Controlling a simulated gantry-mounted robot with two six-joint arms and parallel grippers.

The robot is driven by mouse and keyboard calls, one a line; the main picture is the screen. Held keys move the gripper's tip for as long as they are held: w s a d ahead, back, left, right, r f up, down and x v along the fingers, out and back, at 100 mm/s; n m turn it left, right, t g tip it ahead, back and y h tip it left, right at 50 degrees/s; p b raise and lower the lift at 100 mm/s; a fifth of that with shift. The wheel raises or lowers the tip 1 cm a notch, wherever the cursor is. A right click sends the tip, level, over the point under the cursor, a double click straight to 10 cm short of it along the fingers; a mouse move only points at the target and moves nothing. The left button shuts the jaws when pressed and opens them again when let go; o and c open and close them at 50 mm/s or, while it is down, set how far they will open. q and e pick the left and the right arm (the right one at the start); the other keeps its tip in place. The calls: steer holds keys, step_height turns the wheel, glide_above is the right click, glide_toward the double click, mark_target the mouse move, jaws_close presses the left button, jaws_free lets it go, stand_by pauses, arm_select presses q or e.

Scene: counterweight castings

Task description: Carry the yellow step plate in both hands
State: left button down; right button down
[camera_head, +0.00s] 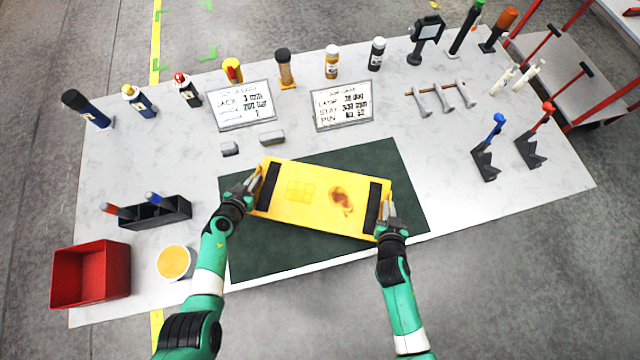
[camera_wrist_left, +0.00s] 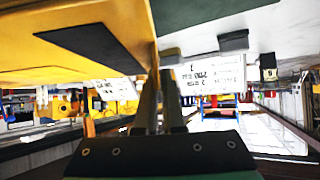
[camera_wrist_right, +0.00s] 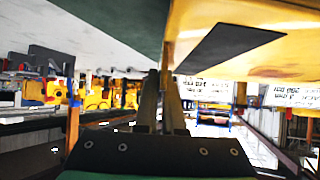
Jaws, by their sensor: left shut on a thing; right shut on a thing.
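The yellow step plate (camera_head: 315,190) has a black strip near each end and a dark brown stain right of its middle. It is over the dark green mat (camera_head: 400,165), slightly tilted in the picture, its right end nearer me. My left gripper (camera_head: 256,180) is shut on its left end, and my right gripper (camera_head: 387,215) is shut on its right end. The plate also shows at upper left in the left wrist view (camera_wrist_left: 60,65) and at upper right in the right wrist view (camera_wrist_right: 215,25). I cannot tell how high it is above the mat.
A red bin (camera_head: 90,275), a yellow-topped tub (camera_head: 175,262) and a black holder (camera_head: 155,213) stand at left. Two grey blocks (camera_head: 271,138) and two printed signs (camera_head: 342,107) lie beyond the mat. Several bottles line the back. Blue (camera_head: 488,150) and red clamps stand at right.

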arm_select(q)
steer(key=shift+r, duration=0.1)
arm_select(e)
steer(key=shift+r, duration=0.1)
